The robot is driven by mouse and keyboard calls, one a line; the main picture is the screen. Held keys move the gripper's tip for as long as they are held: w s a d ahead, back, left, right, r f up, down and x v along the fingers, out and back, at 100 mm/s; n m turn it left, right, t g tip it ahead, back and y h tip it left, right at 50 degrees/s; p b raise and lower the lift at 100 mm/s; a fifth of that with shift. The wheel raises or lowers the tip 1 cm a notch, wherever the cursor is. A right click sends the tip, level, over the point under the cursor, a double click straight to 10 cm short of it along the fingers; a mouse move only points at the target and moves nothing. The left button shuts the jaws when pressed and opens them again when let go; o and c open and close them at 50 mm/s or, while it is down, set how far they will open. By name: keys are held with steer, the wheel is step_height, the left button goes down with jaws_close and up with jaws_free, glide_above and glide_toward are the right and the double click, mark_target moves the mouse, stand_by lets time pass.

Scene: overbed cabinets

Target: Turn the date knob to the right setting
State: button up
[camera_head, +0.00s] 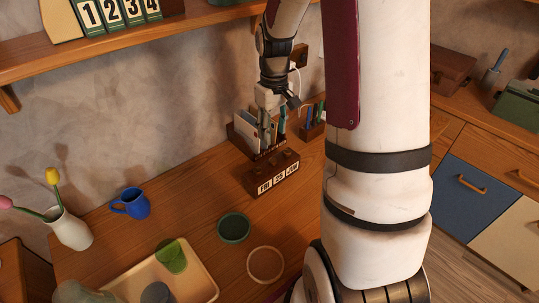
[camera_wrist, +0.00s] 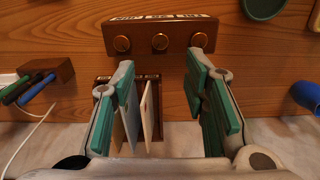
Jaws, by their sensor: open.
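The date block (camera_head: 273,182) is a dark wooden box on the desk. Its front plates appear to read FRI, 25 and JUN. The middle knob is the one beside the 25 plate. My gripper (camera_head: 266,132) is above and behind the block. In the wrist view, my gripper (camera_wrist: 161,66) is open and empty, with its green-padded fingers spread to either side of the middle knob's line, apart from the knobs.
A wooden letter holder (camera_head: 240,140) with envelopes stands close behind the block, below my gripper. A pen holder (camera_head: 313,130) is to its right. A green round dish (camera_head: 234,227) and a blue mug (camera_head: 131,204) stand on the desk. A shelf (camera_head: 130,40) overhangs the back.

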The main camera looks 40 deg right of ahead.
mark_target(273, 160)
step_height(273, 160, down, 10)
steer(key=shift+f+b, duration=0.2)
steer(key=shift+b, duration=0.1)
steer(key=shift+c, duration=0.5)
jaws_close()
